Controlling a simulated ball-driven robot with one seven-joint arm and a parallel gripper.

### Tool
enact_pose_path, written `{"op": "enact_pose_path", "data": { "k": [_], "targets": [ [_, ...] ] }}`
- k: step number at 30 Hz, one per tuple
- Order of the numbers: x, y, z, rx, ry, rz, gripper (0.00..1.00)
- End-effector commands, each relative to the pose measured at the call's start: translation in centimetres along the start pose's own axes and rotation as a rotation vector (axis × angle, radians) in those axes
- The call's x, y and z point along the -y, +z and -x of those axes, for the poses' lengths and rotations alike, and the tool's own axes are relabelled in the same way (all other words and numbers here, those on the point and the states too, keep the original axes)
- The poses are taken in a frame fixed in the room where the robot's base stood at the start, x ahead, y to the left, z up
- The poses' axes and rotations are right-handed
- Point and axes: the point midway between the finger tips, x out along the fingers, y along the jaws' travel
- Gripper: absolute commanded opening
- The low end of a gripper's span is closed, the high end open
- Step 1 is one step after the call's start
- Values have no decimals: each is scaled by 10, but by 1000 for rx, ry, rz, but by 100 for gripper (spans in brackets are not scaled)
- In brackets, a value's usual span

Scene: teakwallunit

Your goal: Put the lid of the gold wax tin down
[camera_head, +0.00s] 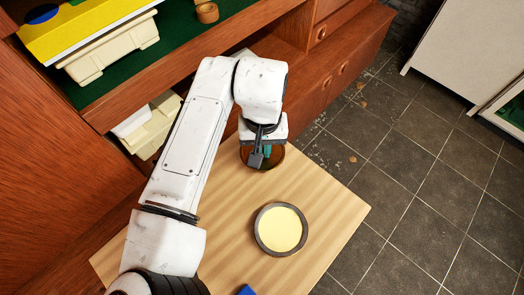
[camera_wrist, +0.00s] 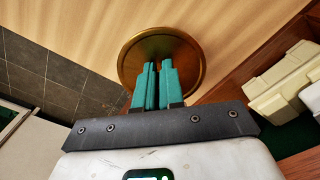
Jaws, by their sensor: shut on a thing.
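The gold-brown round lid (camera_head: 277,159) is near the back edge of the pale wooden board, under my gripper (camera_head: 260,157). In the wrist view the lid (camera_wrist: 160,40) shows as a gold disc with a raised rim. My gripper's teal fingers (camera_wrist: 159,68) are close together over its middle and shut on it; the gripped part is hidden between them. I cannot tell whether the lid touches the board. The open tin (camera_head: 259,240), with a dark rim and pale yellow wax, stands on the board nearer the front, apart from the lid.
The wooden board (camera_head: 325,215) is bare right of the tin. A blue item (camera_head: 246,290) shows at its front edge. A wooden wall unit (camera_head: 330,75) stands behind, with cream boxes (camera_head: 110,50) on its green shelf. Dark tiled floor (camera_head: 420,190) lies right.

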Motion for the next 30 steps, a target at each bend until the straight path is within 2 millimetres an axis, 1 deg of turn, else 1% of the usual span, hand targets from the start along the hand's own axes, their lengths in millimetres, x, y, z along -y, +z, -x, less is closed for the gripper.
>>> {"op": "enact_pose_path", "data": {
  "k": [7,13,24,25,30],
  "targets": [
    [2,-11,-13,1,-2,0,0],
    [2,-9,-40,1,0,0,0],
    [1,-9,-44,0,1,0,0],
    [1,-9,-44,0,1,0,9],
    [2,-10,-44,0,0,0,25]
  ]
}}
